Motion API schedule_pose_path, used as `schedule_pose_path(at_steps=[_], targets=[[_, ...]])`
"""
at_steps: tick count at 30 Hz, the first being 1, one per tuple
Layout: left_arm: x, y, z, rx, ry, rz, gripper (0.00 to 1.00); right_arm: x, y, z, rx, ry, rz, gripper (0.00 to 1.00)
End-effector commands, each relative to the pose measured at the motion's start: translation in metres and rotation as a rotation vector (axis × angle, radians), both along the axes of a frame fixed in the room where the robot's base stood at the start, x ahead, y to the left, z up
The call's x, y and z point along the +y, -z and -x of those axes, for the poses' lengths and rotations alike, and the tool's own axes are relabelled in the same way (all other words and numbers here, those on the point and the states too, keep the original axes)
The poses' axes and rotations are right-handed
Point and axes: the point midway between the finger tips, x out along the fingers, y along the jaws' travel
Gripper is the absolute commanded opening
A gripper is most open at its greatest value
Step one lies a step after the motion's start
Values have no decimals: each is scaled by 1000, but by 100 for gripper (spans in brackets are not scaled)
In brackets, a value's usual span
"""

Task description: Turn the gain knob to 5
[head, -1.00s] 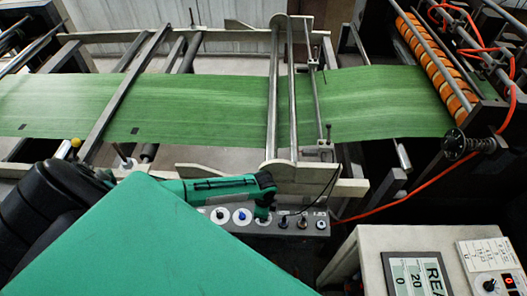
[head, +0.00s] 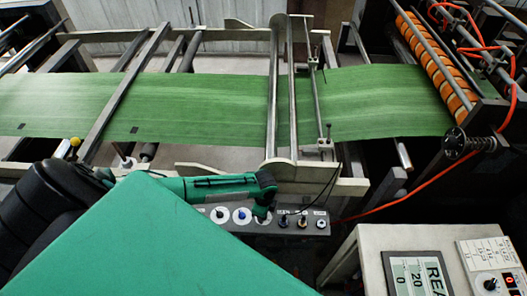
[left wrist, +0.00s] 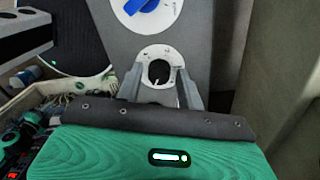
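The control panel (head: 268,229) below the green web carries a row of knobs; its labels are too small to read. My left gripper (head: 262,217) points down at the panel, right of the blue knob (head: 242,215), and hides the knob under it. In the left wrist view a small black knob (left wrist: 158,71) with a light pointer mark sits on a white dial plate. My open left fingers (left wrist: 160,88) stand on either side of it, with a visible gap. I cannot read the scale or tell which knob is gain. My right gripper is out of view.
A black knob (head: 220,213) on a white dial is left of the blue one. Several smaller controls (head: 302,222) are to the right. The green web (head: 200,105) runs behind the panel. A cream console (head: 375,245) with a display (head: 417,273) stands at lower right.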

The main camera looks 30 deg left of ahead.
Motion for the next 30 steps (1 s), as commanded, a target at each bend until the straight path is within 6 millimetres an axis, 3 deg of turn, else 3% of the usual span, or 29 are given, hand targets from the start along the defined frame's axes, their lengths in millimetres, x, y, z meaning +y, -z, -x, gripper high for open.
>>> schedule_pose_path(at_steps=[14,20,30], targets=[[0,-7,-1,-1,-1,2,46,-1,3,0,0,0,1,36],[1,-36,-3,-4,0,1,46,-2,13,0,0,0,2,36],[1,-104,-5,-4,1,-1,46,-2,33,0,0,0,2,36]])
